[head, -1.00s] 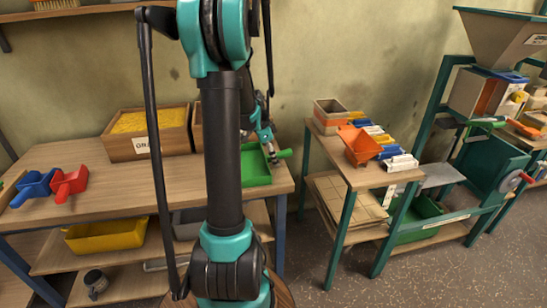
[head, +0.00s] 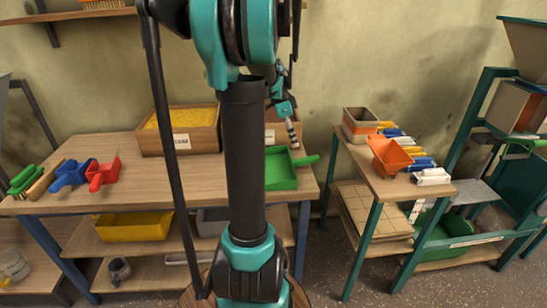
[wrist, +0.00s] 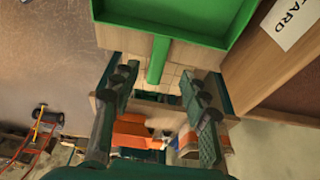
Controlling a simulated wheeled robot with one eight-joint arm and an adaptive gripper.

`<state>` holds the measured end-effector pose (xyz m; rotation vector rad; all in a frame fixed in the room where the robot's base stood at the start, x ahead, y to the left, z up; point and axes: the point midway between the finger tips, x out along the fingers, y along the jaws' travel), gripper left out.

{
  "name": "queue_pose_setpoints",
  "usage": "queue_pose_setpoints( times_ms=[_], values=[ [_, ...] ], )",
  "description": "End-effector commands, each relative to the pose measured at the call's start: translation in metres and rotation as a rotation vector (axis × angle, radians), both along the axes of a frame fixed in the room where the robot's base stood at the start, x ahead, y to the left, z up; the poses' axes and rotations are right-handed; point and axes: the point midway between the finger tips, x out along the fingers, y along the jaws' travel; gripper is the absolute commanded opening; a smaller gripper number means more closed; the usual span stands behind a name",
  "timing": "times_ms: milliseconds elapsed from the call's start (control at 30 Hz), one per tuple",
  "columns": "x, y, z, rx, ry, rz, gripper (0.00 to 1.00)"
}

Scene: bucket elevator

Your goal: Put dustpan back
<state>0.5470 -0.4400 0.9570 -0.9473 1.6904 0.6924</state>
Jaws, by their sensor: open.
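The green dustpan (head: 281,170) lies on the right end of the wooden table, its handle pointing right. My gripper (head: 294,140) hangs just above it near the handle end, partly behind my arm. In the wrist view the dustpan's green pan (wrist: 175,18) fills the top, with its handle (wrist: 158,60) pointing down into the gap between the fingers. My gripper (wrist: 162,92) is open, with a finger on each side and clear space between them and the handle. It holds nothing.
Wooden boxes (head: 192,131) stand behind the dustpan. Blue and red scoops (head: 102,172) lie at the table's left. A bench (head: 400,187) to the right, across a gap, carries an orange scoop (head: 388,157) and several small items. The table's middle is bare.

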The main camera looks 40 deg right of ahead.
Motion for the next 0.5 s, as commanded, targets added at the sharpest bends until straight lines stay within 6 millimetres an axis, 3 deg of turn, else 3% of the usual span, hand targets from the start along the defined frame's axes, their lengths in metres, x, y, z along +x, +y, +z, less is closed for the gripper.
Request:
queue_pose_setpoints(
  times_ms=[167,267,367,500],
  values=[
    [0.003,0.008,-0.001,0.004,-0.002,0.031,0.45],
    [0.012,0.038,-0.008,0.017,-0.005,0.166,0.45],
    [0.024,0.093,-0.021,0.036,-0.012,0.419,0.45],
    [0.027,0.187,-0.046,0.052,-0.020,0.872,0.45]
  ],
)
